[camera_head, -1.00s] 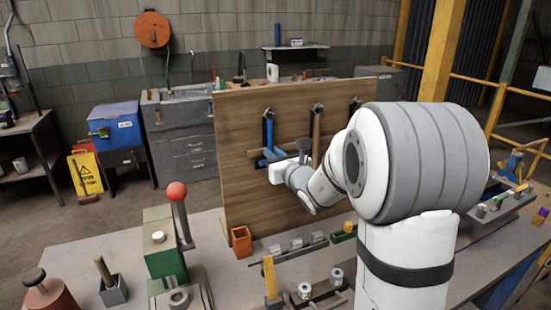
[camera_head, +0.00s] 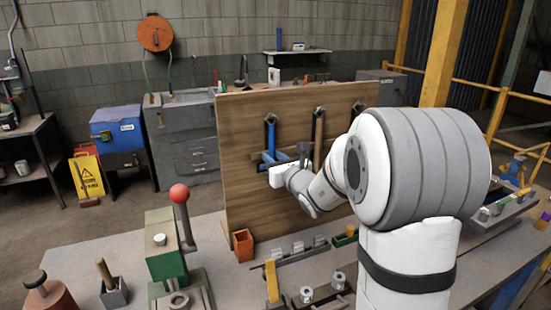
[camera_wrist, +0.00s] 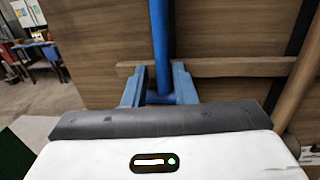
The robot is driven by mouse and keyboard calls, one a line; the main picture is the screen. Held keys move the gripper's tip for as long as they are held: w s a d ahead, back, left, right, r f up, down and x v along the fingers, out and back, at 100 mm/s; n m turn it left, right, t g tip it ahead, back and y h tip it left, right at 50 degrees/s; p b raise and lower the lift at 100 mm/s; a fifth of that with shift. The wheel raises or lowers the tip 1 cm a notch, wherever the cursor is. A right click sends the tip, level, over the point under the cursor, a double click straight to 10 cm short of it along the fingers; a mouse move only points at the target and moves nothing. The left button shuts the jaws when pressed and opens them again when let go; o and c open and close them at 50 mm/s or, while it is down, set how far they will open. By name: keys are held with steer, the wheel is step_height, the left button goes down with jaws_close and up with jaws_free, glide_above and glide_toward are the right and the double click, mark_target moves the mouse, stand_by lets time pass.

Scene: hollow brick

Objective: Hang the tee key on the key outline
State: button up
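The upright wooden board (camera_head: 240,170) carries dark outlines with hooks at their tops. A blue shaft, seemingly the tee key (camera_head: 269,135), stands upright along the left outline (camera_head: 268,117). In the wrist view the blue shaft (camera_wrist: 160,45) runs down between two blue fingers of my gripper (camera_wrist: 158,80). Wood shows between the left finger and the shaft. Low between the fingers is a short blue cross piece. Whether the fingers press on it is unclear. The white gripper body hides the rest. In the head view my gripper (camera_head: 275,158) is low at this outline.
A brown-handled tool (camera_head: 318,135) hangs on the middle outline, close to the right of my gripper. A wooden strip (camera_wrist: 230,67) crosses the board behind the shaft. A green press with a red knob (camera_head: 179,193) and an orange box (camera_head: 242,244) stand in front, left.

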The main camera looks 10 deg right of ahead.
steer(key=shift+o, duration=0.5)
steer(key=shift+d, duration=0.2)
steer(key=b+v, duration=0.2)
steer(key=v, duration=0.6)
steer(key=s+a+f+n+g+y, duration=0.2)
steer(key=s+a+f+n+g, duration=0.1)
steer(key=s+a+n+g, duration=0.55)
steer(key=s+a+f+n+g+y, duration=0.25)
steer(key=s+a+n, duration=0.25)
steer(key=s+n, duration=0.45)
steer(key=s+d+f+n+g+h, duration=0.3)
steer(key=s+d+f+n+h, duration=0.3)
steer(key=s+d+n+h, duration=0.4)
steer(key=d+n, duration=0.1)
steer(key=n, duration=0.3)
steer(key=shift+d+n+g, duration=0.15)
steer(key=shift+n+g, duration=0.15)
